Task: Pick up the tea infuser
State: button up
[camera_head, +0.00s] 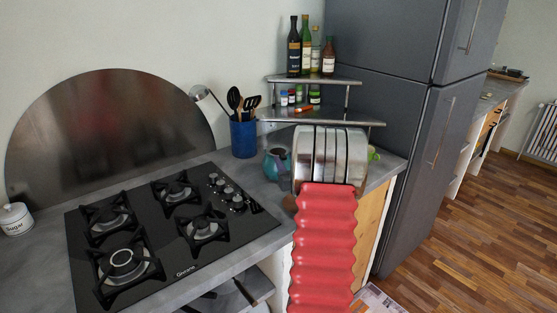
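I cannot make out the tea infuser anywhere in the head view. A red ribbed sleeve and a banded silver drum, which look like my own arm, stand over the counter's right corner and hide part of it. I cannot make out my gripper or its fingers. A teal rounded vessel (276,160) stands on the counter just left of the drum, partly covered by a small grey shape that I cannot identify.
A black gas hob (165,265) fills the left counter. A blue utensil holder (243,138) stands behind it. A corner shelf (350,121) holds small jars, with several bottles above. A grey fridge (400,130) stands right. A sugar pot (15,220) sits far left.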

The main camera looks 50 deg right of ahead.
jog(key=shift+w+d, duration=0.35)
jog(key=shift+w, duration=0.2)
jog(key=shift+c, duration=0.5)
grip_shut()
